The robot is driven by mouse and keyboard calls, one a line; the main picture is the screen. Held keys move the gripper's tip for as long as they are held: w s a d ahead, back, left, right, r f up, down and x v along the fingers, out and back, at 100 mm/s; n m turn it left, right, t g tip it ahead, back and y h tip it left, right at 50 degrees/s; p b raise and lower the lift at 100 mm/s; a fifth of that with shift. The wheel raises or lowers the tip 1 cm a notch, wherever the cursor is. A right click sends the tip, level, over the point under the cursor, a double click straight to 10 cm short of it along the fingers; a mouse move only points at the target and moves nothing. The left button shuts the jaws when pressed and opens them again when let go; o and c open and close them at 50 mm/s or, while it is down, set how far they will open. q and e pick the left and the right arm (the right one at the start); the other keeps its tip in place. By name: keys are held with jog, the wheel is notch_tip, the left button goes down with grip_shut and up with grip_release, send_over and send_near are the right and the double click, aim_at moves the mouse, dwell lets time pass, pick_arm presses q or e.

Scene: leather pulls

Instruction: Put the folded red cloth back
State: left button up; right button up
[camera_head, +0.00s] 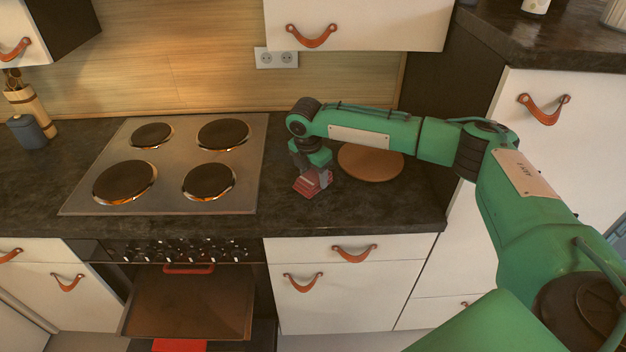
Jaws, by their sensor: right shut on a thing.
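The folded red cloth (307,184) is at the right gripper's fingertips, over the dark counter just right of the stove. My right gripper (312,178) points down and is shut on the cloth. I cannot tell whether the cloth touches the counter. My left gripper is not in view. Another flat red thing (180,345) shows at the bottom edge, below the open oven door.
A round wooden board (371,161) lies on the counter (345,213) right of the cloth, partly behind my arm. The stove (170,170) has bare burners. The oven door (190,303) hangs open below. A grey jar (30,132) stands far left.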

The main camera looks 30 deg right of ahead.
aim_at(312, 177)
jog(key=shift+f, duration=1.45)
jog(key=o, duration=0.9)
jog(key=shift+f, duration=0.1)
jog(key=shift+o, duration=0.2)
notch_tip(312, 177, up, 12)
jog(key=a+b, duration=0.1)
jog(key=b, duration=0.1)
jog(key=shift+s+a, duration=0.35)
